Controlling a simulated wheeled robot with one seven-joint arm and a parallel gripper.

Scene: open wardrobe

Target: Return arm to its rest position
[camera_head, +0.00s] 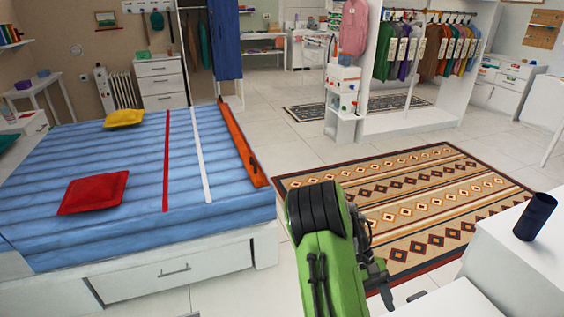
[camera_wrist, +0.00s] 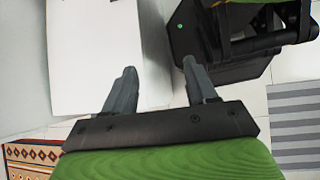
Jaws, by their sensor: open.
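My green and black arm (camera_head: 330,245) reaches up from the bottom middle of the head view, bent at a black joint. In the wrist view my gripper (camera_wrist: 160,85) has its two grey fingers spread wide apart with nothing between them. Beyond the fingers are a white surface at upper left and a black part of my own body at upper right. In the head view the gripper is mostly hidden behind my arm.
A blue bed (camera_head: 120,215) with red and yellow cushions stands at left. A patterned rug (camera_head: 440,195) lies on the floor at right. A dark cup (camera_head: 535,217) stands on a white surface (camera_head: 520,265) at lower right. An open wardrobe (camera_head: 370,90) with hanging clothes stands behind. Pale floor lies between.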

